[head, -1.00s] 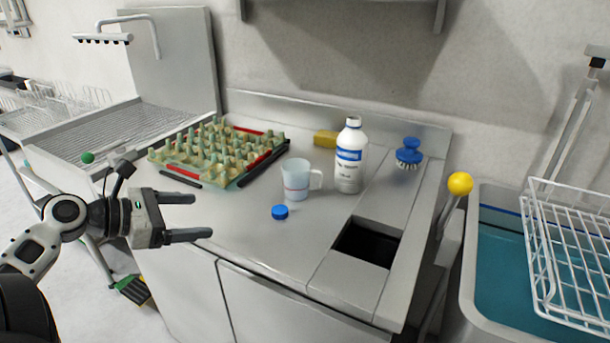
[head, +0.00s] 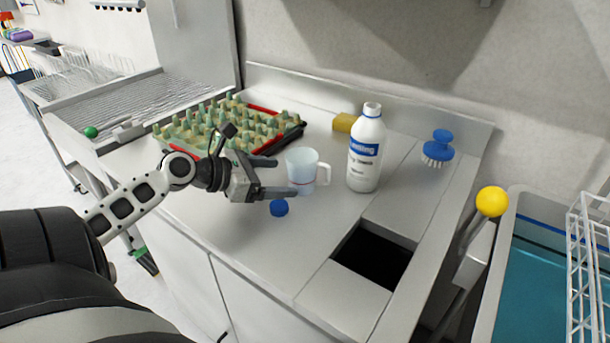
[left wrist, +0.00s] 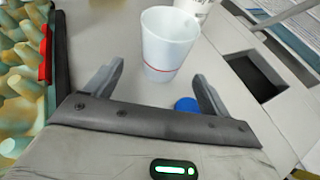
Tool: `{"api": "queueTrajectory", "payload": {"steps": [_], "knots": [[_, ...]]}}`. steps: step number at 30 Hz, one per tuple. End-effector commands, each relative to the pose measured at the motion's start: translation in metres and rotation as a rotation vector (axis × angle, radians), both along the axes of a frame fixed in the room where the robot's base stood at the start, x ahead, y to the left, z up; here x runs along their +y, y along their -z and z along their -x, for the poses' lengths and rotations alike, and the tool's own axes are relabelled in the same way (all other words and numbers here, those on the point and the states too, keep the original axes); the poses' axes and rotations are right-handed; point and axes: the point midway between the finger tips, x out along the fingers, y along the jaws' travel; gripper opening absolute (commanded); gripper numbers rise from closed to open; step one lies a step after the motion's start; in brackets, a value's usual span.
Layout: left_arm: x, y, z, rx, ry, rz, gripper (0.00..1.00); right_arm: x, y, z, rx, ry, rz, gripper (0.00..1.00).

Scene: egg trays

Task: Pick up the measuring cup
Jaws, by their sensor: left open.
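The measuring cup (head: 301,172) is a translucent white cup with its handle on the right, upright on the steel counter. It also shows in the left wrist view (left wrist: 168,45), with a thin red line near its base. My left gripper (head: 287,178) is open, its fingers pointing at the cup from the left. In the left wrist view the gripper (left wrist: 155,85) has the cup just beyond and between its fingertips, not held. My right gripper is not in view.
A blue cap (head: 279,208) lies close to the lower finger. A white bottle (head: 366,160) stands right of the cup. An egg tray (head: 290,133) lies behind my gripper. A yellow sponge (head: 343,122), a blue brush (head: 438,148) and a dark square opening (head: 372,255) are also on the counter.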

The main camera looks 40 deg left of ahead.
Motion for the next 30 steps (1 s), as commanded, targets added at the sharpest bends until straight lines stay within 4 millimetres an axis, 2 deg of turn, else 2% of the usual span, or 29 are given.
{"api": "queueTrajectory", "payload": {"steps": [5, 15, 24, 25, 30], "knots": [[-0.004, 0.003, -0.01, -0.001, 0.001, -0.002, 0.82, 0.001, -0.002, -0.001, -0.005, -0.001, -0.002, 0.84], [-0.022, 0.016, -0.048, -0.001, 0.001, -0.002, 0.82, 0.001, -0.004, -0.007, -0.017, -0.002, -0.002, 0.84], [-0.024, 0.019, -0.052, 0.001, 0.0, -0.001, 0.82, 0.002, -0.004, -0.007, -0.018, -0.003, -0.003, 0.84], [-0.024, 0.019, -0.052, 0.001, 0.0, -0.001, 0.79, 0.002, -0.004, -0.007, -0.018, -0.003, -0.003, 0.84], [-0.024, 0.019, -0.052, 0.001, 0.001, -0.001, 0.32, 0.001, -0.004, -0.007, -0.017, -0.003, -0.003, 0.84]]}}
